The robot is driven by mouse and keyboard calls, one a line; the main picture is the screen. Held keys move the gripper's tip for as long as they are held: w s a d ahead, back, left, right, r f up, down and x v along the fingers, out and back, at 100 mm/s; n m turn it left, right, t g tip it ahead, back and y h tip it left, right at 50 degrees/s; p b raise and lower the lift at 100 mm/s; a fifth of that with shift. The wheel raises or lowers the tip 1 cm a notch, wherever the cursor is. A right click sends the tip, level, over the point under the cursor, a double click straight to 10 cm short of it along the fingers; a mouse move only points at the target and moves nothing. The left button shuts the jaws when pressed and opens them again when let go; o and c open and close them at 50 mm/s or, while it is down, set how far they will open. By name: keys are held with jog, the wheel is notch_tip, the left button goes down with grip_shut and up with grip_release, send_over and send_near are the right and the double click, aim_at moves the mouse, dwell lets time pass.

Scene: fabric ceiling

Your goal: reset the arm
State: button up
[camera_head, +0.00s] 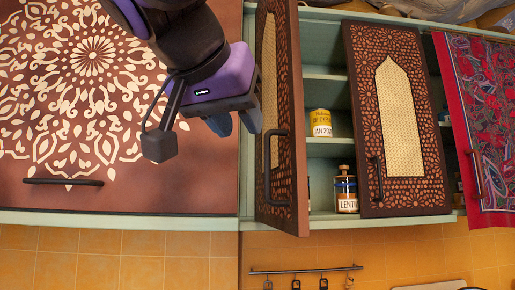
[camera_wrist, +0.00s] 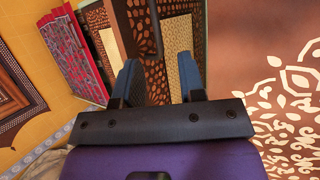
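My gripper (camera_head: 236,120) hangs in front of the upper cabinets in the head view, left of the open cabinet door (camera_head: 283,120). In the wrist view my gripper (camera_wrist: 158,78) shows two blue-grey fingers spread apart with nothing held between them. The dark handle (camera_wrist: 155,28) of a door shows beyond the fingertips; I cannot tell the gap between them. My purple and black arm reaches in from the top of the head view.
The open cabinet holds a yellow chickpea can (camera_head: 320,123) and a lentil jar (camera_head: 346,190). A second patterned door (camera_head: 400,120) and a red patterned cloth (camera_head: 485,110) are to the right. A large brown panel (camera_head: 150,185) with a white floral pattern is at left.

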jog(key=shift+s+a, duration=0.15)
jog(key=shift+a, duration=0.05)
jog(key=d+f+n+g, duration=0.1)
jog(key=d+f, duration=0.3)
jog(key=d, duration=0.3)
jog(key=d+f+g, duration=0.1)
jog(key=d+f, duration=0.3)
jog(key=d, duration=0.3)
jog(key=s+d+f+n+g+y, duration=0.1)
jog(key=s+d+f+g+y, duration=0.1)
jog(key=d+f, duration=0.7)
jog(key=s+d+f+n+g+y, duration=0.2)
jog(key=d+f, duration=0.8)
jog(key=f, duration=0.6)
jog(key=shift+s+n+g+y, duration=0.3)
jog(key=shift+s+g+y, duration=0.1)
jog(key=shift+g+y, duration=0.2)
